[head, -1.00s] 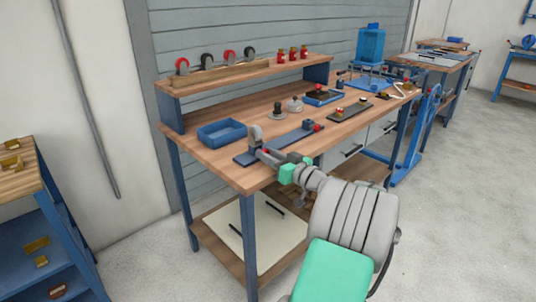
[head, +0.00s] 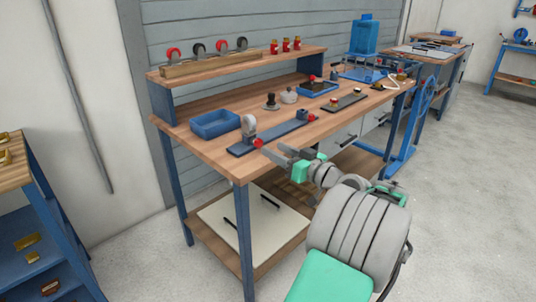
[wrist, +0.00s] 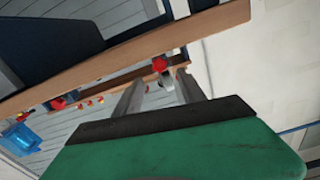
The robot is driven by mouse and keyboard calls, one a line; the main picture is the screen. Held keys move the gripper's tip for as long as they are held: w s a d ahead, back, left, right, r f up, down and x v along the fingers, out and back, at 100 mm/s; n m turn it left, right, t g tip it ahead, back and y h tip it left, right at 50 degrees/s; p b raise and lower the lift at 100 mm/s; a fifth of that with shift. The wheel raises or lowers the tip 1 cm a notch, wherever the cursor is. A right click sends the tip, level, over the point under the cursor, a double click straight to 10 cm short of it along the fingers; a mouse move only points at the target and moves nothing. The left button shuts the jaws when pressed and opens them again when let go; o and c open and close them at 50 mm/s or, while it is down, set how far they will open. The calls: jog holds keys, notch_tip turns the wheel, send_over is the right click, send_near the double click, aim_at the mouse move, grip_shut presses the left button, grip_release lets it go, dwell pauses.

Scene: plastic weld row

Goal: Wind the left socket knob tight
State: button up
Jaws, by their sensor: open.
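A long dark plate (head: 270,139) lies near the front edge of the workbench. At its left end stands a grey rounded piece (head: 249,127) with the red left socket knob (head: 258,143) low at its front right. A second red knob (head: 314,118) sits at the block on the plate's right end. My gripper (head: 274,153) is open and empty, just right of and in front of the left knob, apart from it. In the wrist view, a red knob (wrist: 160,64) shows beyond and between the spread fingers (wrist: 159,84).
A blue tray (head: 215,125) stands left of the plate. A black-handled piece (head: 271,102) and a grey lidded pot (head: 289,96) stand behind it. The shelf (head: 245,60) above holds a wooden rack and several red jars. The floor at right is clear.

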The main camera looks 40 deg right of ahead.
jog(key=shift+s+f+b, duration=0.2)
jog(key=shift+s+b, duration=0.55)
jog(key=shift+b, duration=0.4)
notch_tip(320, 180, up, 12)
jog(key=w+p, duration=0.2)
jog(key=p, duration=1.1)
jog(key=g+p, duration=0.1)
jog(key=g, duration=0.4)
send_near(260, 143)
jog(key=f, duration=0.1)
jog(key=shift+n+t, duration=0.3)
jog(key=shift+n, duration=0.1)
jog(key=x, duration=0.8)
jog(key=shift+w+r, duration=0.1)
jog(key=shift+w, duration=0.1)
jog(key=shift+c, duration=0.3)
